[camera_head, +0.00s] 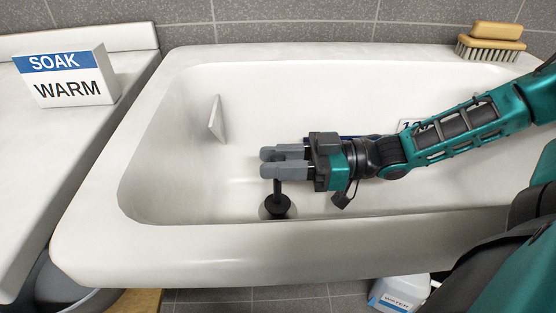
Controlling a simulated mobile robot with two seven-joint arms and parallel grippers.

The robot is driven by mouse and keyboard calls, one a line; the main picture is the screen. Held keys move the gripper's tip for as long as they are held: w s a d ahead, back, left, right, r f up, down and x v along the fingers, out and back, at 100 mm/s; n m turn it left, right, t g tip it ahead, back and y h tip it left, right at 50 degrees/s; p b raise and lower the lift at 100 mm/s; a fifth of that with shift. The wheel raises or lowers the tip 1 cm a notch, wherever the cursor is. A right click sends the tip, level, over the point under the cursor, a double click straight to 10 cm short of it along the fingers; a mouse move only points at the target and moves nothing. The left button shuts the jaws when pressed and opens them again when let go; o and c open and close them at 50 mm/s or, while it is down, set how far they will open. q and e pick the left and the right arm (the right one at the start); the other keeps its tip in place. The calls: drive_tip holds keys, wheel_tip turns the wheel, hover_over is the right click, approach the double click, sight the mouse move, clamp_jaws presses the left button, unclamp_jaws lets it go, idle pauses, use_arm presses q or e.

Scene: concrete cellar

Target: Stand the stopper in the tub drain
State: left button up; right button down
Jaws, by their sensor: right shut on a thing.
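The black stopper (277,207) hangs upright in the tub, with its thin stem going up between my right gripper's fingers. My right gripper (270,163) reaches in from the right and is shut on the stem. The stopper's wide bottom is over or in the drain (263,212), a round edge of which shows at its left. I cannot tell whether the stopper is seated or just above the drain. The white tub (180,260) surrounds them. My left gripper is not in view.
A white sign box (66,76) stands on the left counter. A brush (490,48) with a wooden back sits on the tub's far right rim. A small white slab (217,119) leans on the left inner wall. A white water container (400,294) is on the floor.

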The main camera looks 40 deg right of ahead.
drive_tip(key=shift+f, duration=0.8)
idle(0.4)
drive_tip(key=shift+f, duration=0.35)
drive_tip(key=c, duration=0.8)
unclamp_jaws()
drive_tip(key=shift+o, duration=0.2)
drive_tip(key=shift+d, duration=0.1)
use_arm(q)
drive_tip(key=p, duration=0.1)
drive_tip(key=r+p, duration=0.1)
drive_tip(key=p, duration=0.1)
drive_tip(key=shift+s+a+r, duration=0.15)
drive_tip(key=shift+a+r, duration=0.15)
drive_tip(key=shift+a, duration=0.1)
use_arm(e)
drive_tip(key=v, duration=0.7)
drive_tip(key=shift+d, duration=0.2)
